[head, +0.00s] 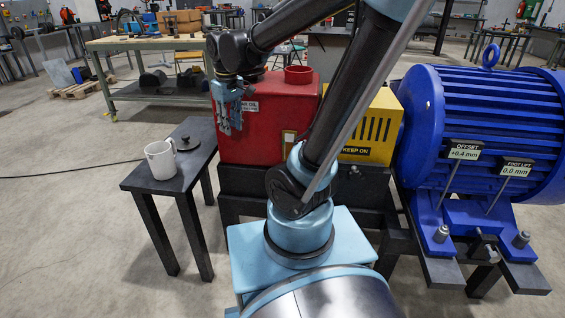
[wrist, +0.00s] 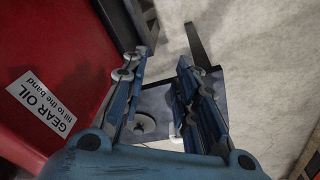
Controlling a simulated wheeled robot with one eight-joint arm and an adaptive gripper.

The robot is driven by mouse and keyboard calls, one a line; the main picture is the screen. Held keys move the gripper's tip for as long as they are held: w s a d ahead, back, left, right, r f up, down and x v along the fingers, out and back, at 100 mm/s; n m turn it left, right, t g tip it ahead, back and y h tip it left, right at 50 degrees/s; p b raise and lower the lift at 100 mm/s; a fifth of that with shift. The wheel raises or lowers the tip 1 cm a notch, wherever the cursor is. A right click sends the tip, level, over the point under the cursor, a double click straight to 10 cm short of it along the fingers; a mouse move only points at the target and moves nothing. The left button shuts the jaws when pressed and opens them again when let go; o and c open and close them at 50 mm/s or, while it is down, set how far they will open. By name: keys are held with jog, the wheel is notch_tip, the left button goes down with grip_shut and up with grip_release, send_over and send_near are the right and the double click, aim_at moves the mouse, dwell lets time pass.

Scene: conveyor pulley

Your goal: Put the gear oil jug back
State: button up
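The white gear oil jug (head: 160,160) stands upright on a small dark side table (head: 185,171), its handle towards the right. A black round cap with a knob (head: 186,143) lies beside it on the table. The red gear oil housing (head: 259,132) has an open-looking filler neck (head: 298,75) on top. My gripper (head: 230,127) hangs pointing down in front of the housing's left side, above and right of the jug. In the wrist view, my gripper (wrist: 158,68) has its fingers apart with nothing between them. A white sliver of the jug (wrist: 176,140) shows behind the fingers, mostly hidden.
A yellow guard (head: 371,125) and a large blue motor (head: 485,130) stand right of the red housing. A workbench (head: 135,43) stands behind. The floor left of the side table is clear apart from a thin cable (head: 70,175).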

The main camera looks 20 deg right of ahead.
jog(key=s+d+f+m+t, duration=0.1)
jog(key=s+d+f+m, duration=0.5)
jog(key=s+d, duration=0.7)
notch_tip(320, 180, down, 3)
jog(key=shift+s+d+r+m, duration=0.15)
jog(key=shift+s+d+m, duration=0.2)
jog(key=shift+d, duration=0.2)
jog(key=shift+w+f, duration=0.2)
jog(key=shift+w, duration=0.25)
